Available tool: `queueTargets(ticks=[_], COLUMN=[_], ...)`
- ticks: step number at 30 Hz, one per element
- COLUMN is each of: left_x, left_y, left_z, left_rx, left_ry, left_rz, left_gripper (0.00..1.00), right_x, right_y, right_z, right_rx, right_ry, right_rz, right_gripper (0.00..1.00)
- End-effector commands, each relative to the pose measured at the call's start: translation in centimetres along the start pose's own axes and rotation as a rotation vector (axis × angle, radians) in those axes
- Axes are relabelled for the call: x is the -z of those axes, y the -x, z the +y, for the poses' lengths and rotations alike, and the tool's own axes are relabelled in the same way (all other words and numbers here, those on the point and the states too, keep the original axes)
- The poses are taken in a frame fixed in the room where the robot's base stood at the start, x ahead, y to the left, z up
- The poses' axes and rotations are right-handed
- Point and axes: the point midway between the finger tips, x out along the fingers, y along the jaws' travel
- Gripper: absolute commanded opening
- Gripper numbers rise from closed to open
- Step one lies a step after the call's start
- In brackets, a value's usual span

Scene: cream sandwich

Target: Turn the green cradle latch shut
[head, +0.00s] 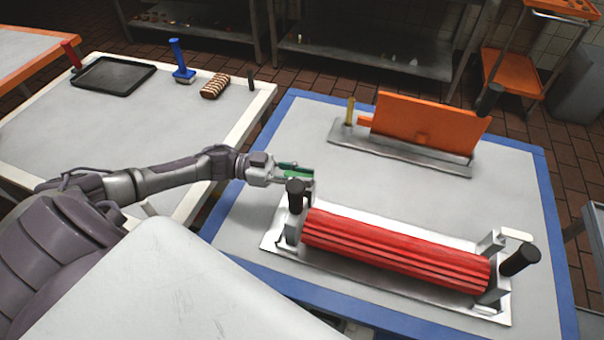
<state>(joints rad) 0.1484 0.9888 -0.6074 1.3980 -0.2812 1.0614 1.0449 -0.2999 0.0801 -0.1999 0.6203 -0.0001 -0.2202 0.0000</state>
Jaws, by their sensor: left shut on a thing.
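The green cradle latch (297,175) is at the left end of the cradle that holds a red ribbed roll (395,247). My left gripper (306,171) is shut on the green latch, just behind a black knob (296,188). The gripper's fingers and the knob hide part of the latch, so its exact angle is hard to tell. The cradle's metal base plate (380,285) rests on the blue-edged table (225,225). My right gripper is not in view.
A white latch (518,234) and a black handle (520,259) are at the cradle's right end. An orange panel (425,120) stands on a metal plate behind. A second table on the left holds a black tray (112,76), a blue-handled tool (181,62) and a striped brown loaf (215,86).

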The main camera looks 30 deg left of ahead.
Motion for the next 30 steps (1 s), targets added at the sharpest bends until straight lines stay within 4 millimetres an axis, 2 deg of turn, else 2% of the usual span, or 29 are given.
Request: queueTargets(ticks=[8,14,20,30], left_x=[0.1,0.3,0.6,0.6], left_y=[0.0,0.1,0.0,-0.1], left_z=[0.0,0.1,0.3,0.8], left_rx=[0.016,0.055,0.159,0.447], left_ry=[-0.001,0.002,0.005,0.008], left_rz=[0.0,0.0,-0.001,0.001], left_gripper=[0.0,0.0,0.0,0.0], right_x=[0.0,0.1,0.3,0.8], right_y=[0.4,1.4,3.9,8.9], right_z=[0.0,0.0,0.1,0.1], right_rx=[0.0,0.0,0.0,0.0], right_ry=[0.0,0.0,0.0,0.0], right_rz=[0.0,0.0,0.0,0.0], right_gripper=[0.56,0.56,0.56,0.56])
